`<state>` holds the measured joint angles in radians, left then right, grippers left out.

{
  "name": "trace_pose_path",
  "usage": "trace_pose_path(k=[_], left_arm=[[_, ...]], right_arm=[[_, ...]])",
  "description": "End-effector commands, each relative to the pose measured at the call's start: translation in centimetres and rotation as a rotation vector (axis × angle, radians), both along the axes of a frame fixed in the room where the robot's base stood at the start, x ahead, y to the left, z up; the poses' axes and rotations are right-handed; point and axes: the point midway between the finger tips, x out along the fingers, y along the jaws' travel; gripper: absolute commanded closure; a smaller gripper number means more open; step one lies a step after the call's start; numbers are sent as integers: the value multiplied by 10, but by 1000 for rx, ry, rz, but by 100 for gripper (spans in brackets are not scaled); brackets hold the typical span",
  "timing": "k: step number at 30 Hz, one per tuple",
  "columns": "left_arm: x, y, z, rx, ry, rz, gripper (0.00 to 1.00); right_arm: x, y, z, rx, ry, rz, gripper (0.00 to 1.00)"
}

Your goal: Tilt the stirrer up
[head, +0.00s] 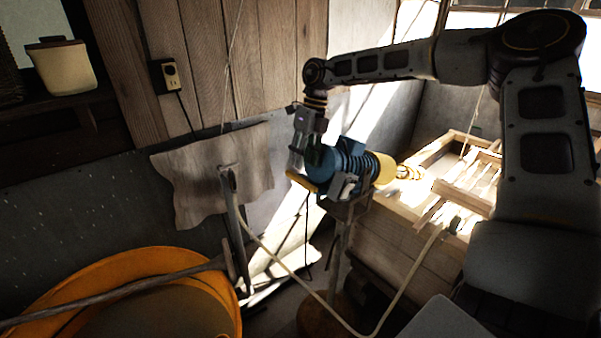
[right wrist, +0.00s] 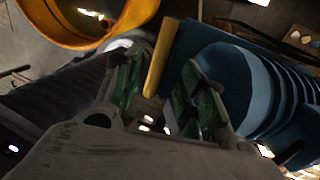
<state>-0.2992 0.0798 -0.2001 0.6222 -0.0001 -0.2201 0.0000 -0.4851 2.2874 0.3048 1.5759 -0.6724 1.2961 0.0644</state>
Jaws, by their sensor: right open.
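The stirrer (head: 350,165) has a ribbed blue motor body with a yellow end facing right. It lies roughly horizontal on a stand beside the wooden vat. A yellow handle (head: 302,181) sticks out at its left end. My right gripper (head: 303,150) is open at that left end, just above the handle. In the right wrist view, the yellow handle (right wrist: 160,58) shows between the green-padded fingers (right wrist: 158,92), with the blue body (right wrist: 235,75) to the right. I cannot tell whether either finger touches it. My left gripper is out of view.
A slatted wooden vat (head: 405,235) stands on the right. A large orange tub (head: 130,262) with a pole across it stands at lower left. A pale hose (head: 290,270) loops across the front. A cloth (head: 205,185) hangs by the wall, and a pot (head: 62,66) sits on a shelf.

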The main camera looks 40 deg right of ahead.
Motion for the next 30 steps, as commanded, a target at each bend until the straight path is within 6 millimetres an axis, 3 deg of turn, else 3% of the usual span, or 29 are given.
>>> trace_pose_path(k=[12,26,30], left_arm=[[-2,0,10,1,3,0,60],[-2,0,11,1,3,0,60],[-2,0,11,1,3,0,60]], right_arm=[[-1,11,-45,0,0,0,59],[-1,13,-53,0,-1,0,59],[-1,13,-53,0,-1,0,77]])
